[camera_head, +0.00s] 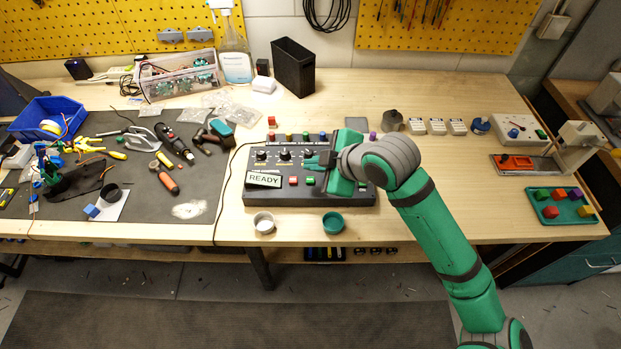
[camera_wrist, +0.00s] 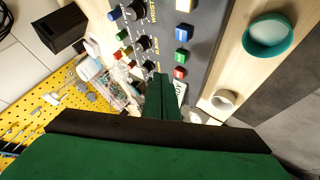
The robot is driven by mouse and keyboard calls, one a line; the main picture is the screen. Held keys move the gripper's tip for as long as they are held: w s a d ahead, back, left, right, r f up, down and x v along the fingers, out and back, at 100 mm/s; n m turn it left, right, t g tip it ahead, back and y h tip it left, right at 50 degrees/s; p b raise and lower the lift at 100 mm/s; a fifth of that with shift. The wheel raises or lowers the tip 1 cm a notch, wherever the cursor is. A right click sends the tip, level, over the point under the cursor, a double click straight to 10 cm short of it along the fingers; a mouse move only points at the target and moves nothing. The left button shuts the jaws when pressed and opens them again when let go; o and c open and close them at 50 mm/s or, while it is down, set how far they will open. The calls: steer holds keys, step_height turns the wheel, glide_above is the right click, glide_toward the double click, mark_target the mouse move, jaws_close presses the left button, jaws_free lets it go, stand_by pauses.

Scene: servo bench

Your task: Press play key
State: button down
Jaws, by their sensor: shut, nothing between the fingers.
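The dark control panel (camera_head: 250,196) sits on the bench in the head view. Its front-row keys include a red key (camera_head: 293,181) and a green key (camera_head: 309,181); my arm covers the panel's right part. Key markings are too small to tell which is play. My gripper (camera_head: 318,162) is shut and empty, over the panel near the knobs. Its fingers also show in the wrist view (camera_wrist: 163,80).
Knobs (camera_head: 285,154) and a READY sign (camera_head: 263,179) are on the panel. A white cup (camera_head: 264,222) and a teal cup (camera_head: 333,222) stand in front of it. A black bin (camera_head: 293,68) stands behind. Tools lie on the grey mat (camera_head: 120,223) at left.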

mark_target(310, 181)
steer(key=shift+f, duration=1.25)
steer(key=shift+d, duration=0.1)
steer(key=shift+w, duration=0.2)
steer(key=shift+s+d, duration=0.1)
steer(key=shift+d, duration=0.15)
steer(key=shift+s+a, duration=0.1)
steer(key=shift+a, duration=0.35)
steer(key=shift+d, duration=0.2)
